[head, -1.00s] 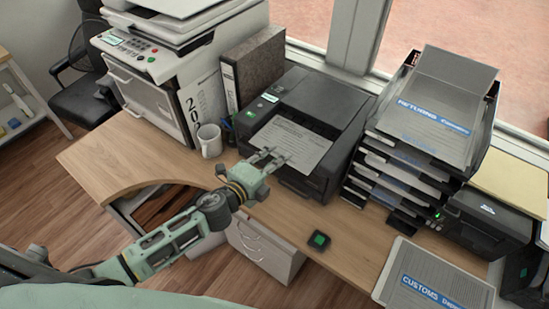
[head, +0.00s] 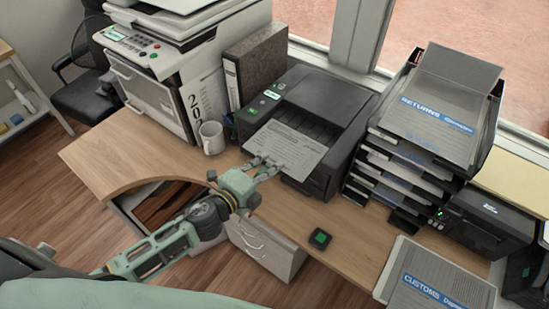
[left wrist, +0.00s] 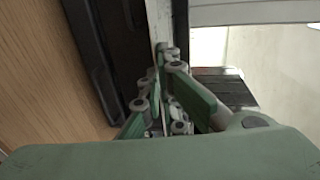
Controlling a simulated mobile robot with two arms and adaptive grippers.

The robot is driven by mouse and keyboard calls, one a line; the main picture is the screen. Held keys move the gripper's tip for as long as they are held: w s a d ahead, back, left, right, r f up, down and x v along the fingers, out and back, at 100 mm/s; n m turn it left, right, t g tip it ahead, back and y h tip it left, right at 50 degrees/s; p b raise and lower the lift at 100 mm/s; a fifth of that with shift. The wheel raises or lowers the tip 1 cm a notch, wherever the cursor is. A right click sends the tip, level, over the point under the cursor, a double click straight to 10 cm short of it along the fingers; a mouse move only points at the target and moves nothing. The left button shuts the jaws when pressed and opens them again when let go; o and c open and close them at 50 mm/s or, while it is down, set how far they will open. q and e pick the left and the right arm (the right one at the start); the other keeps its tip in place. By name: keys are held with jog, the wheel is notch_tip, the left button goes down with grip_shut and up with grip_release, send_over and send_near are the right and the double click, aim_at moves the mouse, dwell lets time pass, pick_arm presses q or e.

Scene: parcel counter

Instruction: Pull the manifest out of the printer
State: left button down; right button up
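The manifest (head: 292,148) is a grey-white printed sheet lying out of the front of the dark printer (head: 322,97). Its rear end is at the printer's slot. My left gripper (head: 267,165) is shut on the sheet's near edge, in front of the printer. In the left wrist view the fingers (left wrist: 168,60) are close together on what looks like the sheet's thin pale edge (left wrist: 160,22). The wrist view does not show the sheet's face clearly. My right gripper is not in view.
A white mug (head: 211,137) stands left of the printer, by a binder (head: 257,65) and a large copier (head: 160,80). Loaded trays (head: 432,115) stand on the right. A small dark device (head: 320,239) and a customs sheet (head: 432,280) lie on the counter (head: 345,222).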

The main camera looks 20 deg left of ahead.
pick_arm(q)
jog(key=f+b+v, duration=0.2)
jog(key=b+v, duration=0.1)
jog(key=v, duration=0.9)
jog(key=shift+s+a, duration=0.25)
jog(key=shift+s, duration=0.25)
jog(key=shift+s+a+r+p, duration=0.2)
jog(key=shift+s+r, duration=0.3)
jog(key=shift+s, duration=0.15)
jog(key=shift+s+a+r+p, duration=0.2)
jog(key=shift+s+r, duration=0.3)
jog(key=shift+s, duration=0.15)
jog(key=shift+s+a+r+p, duration=0.2)
jog(key=shift+s+a+r, duration=0.05)
jog(key=shift+s+r, duration=0.35)
